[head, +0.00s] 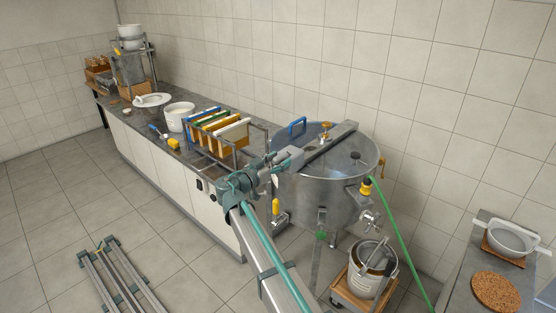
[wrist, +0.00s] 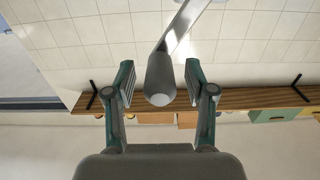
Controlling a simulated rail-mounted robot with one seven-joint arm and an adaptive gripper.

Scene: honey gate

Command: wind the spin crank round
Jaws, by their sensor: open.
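The spin crank shows in the wrist view as a grey rounded handle (wrist: 160,82) on a flat metal arm (wrist: 182,25). My gripper (wrist: 158,70) is open, with one finger on each side of the handle. A gap shows between the handle and each finger. In the head view my gripper (head: 290,160) is at the left rim of the steel drum (head: 320,196), and the crank there is hidden or too small to make out. A metal crossbar (head: 335,142) with a brass knob (head: 326,127) spans the drum top.
A rack of coloured frames (head: 218,130) stands on the counter left of the drum. A bucket (head: 371,280) stands below the tap.

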